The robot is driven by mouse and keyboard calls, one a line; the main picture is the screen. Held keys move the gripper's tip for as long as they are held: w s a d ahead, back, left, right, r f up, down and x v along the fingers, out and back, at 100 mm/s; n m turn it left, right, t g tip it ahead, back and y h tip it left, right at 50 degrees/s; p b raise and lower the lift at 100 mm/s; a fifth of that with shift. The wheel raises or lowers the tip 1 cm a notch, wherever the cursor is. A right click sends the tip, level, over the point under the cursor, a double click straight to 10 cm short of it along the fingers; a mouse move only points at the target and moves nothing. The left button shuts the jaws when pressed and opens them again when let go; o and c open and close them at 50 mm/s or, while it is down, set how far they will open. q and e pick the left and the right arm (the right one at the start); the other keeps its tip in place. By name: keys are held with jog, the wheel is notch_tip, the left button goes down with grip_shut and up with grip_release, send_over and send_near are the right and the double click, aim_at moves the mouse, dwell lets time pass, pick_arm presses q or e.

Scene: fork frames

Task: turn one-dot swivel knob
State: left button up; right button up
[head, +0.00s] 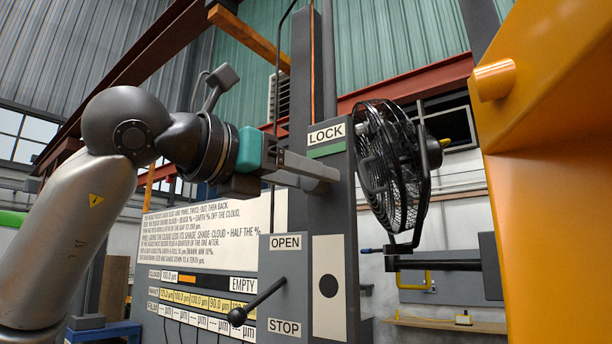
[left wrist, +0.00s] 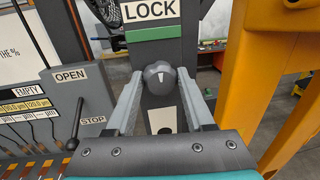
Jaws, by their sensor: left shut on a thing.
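The swivel knob is a dark grey round knob (left wrist: 159,76) with a white pointer mark, on the grey post under the LOCK label (left wrist: 152,10). A pale plate with one dark dot (head: 328,287) is on the post below it. My left gripper (left wrist: 160,84) is shut on the knob, one finger on each side. In the head view my left gripper (head: 312,172) reaches the post from the left, and its fingers mostly hide the knob. The white mark points roughly up in the wrist view. My right gripper is not in view.
A lever with a black ball (head: 237,317) sticks out between the OPEN (head: 285,242) and STOP (head: 284,328) labels, below my left arm. A black caged fan (head: 393,165) stands right of the post. A large orange structure (head: 555,150) fills the right side.

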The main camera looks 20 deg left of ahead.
pick_arm(q)
grip_shut()
jog(key=shift+m, duration=0.3)
jog(key=shift+s+d+m+y+p, duration=0.1)
jog(key=shift+m+y+p, duration=0.6)
jog(key=shift+m, duration=1.95)
jog(key=shift+w+d+m+y+p, duration=0.15)
jog(key=shift+m+p, duration=1)
jog(key=shift+m, duration=1.45)
jog(key=shift+s+a+m+y+p, duration=0.15)
jog(key=shift+m+y+p, duration=0.55)
jog(key=shift+m, duration=1.95)
jog(key=shift+d+h, duration=0.1)
jog(key=shift+h, duration=0.15)
jog(key=o, duration=1.2)
grip_release()
